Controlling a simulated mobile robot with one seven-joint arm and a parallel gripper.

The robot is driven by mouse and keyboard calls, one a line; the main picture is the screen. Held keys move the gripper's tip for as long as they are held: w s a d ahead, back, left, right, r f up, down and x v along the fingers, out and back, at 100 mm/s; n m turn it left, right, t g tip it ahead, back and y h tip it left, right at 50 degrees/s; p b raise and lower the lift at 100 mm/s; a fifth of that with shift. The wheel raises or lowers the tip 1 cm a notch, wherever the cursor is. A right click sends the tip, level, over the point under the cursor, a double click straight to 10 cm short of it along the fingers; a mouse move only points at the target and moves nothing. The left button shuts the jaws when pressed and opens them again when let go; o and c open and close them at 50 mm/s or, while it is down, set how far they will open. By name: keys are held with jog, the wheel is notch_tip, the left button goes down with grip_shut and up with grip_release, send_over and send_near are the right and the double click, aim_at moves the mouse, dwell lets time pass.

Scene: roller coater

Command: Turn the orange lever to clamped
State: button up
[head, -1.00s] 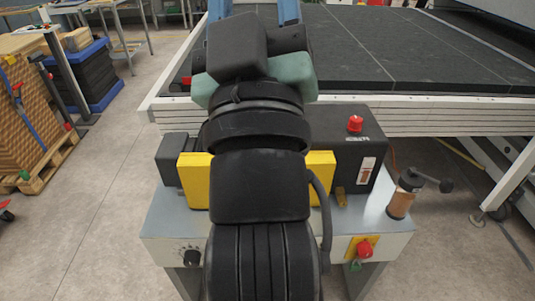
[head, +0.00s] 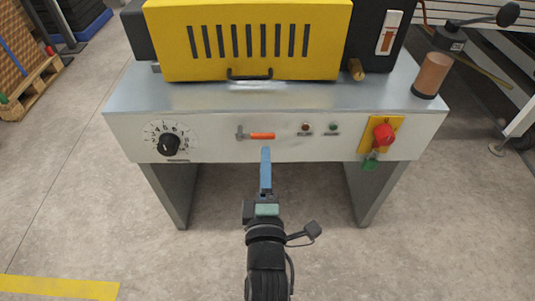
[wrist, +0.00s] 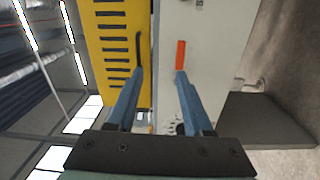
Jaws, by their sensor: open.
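The orange lever (head: 262,136) sits on the grey front panel of the coater. It lies level, with its grey pivot at the left and its orange handle pointing right. My gripper (head: 266,152) is in front of the panel, just below the lever in the head view. In the wrist view, my gripper (wrist: 160,74) is open and empty, with its two blue fingers apart. The orange handle (wrist: 180,54) shows just beyond the right fingertip there. I cannot tell whether they touch.
A black dial (head: 168,144) is left of the lever. Two small indicator lamps (head: 319,127) and a red switch on a yellow plate (head: 384,136) are to the right. The yellow cover (head: 250,42) with a black handle stands above. Floor in front is clear.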

aim_at(265, 138)
jog(key=shift+n, duration=0.3)
jog(key=w+f+b, duration=0.1)
jog(key=w, duration=0.3)
jog(key=w+f+b, duration=0.1)
jog(key=w+b, duration=0.1)
jog(key=w, duration=0.2)
jog(key=w+f+b, duration=0.1)
jog(key=w, duration=0.3)
jog(key=shift+f+b, duration=0.25)
jog(key=shift+b, duration=0.1)
grip_shut()
dwell(0.9)
